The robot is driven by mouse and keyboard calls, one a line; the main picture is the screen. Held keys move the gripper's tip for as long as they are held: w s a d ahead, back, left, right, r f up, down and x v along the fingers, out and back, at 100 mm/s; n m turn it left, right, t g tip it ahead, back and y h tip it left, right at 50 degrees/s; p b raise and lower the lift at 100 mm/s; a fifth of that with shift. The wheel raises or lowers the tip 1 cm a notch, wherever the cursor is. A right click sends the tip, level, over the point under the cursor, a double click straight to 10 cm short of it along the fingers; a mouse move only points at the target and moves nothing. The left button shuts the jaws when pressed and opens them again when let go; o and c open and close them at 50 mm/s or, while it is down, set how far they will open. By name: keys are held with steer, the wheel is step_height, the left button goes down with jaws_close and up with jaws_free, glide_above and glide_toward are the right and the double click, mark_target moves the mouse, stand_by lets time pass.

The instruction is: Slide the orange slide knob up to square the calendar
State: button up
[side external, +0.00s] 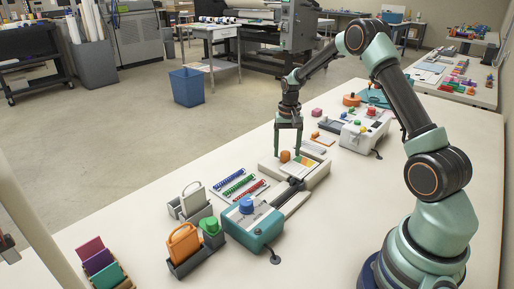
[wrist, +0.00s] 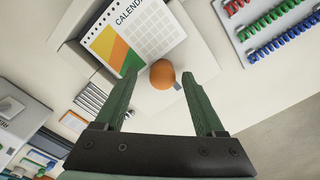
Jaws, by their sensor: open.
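The orange slide knob (wrist: 162,74) is a round ball on a pale tray. In the wrist view it sits between and just beyond the tips of my gripper (wrist: 163,78). The calendar (wrist: 132,32) lies on the tray beside the knob, with a coloured picture and a date grid, tilted in this view. In the side external view the orange knob (side external: 285,156) is at the left of the tray (side external: 316,178), with my gripper (side external: 287,148) pointing down over it. The fingers are apart and hold nothing. I cannot tell if they touch the knob.
Red, green and blue binding spirals (side external: 239,187) lie left of the tray. A teal device with a blue knob (side external: 246,204) stands in front. A white machine with coloured knobs (side external: 364,130) stands behind. Grey holders (side external: 184,203) are further left. Bare table lies along the left edge.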

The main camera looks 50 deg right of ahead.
step_height(320, 180, up, 11)
steer(key=shift+r, duration=0.2)
stand_by(0.4)
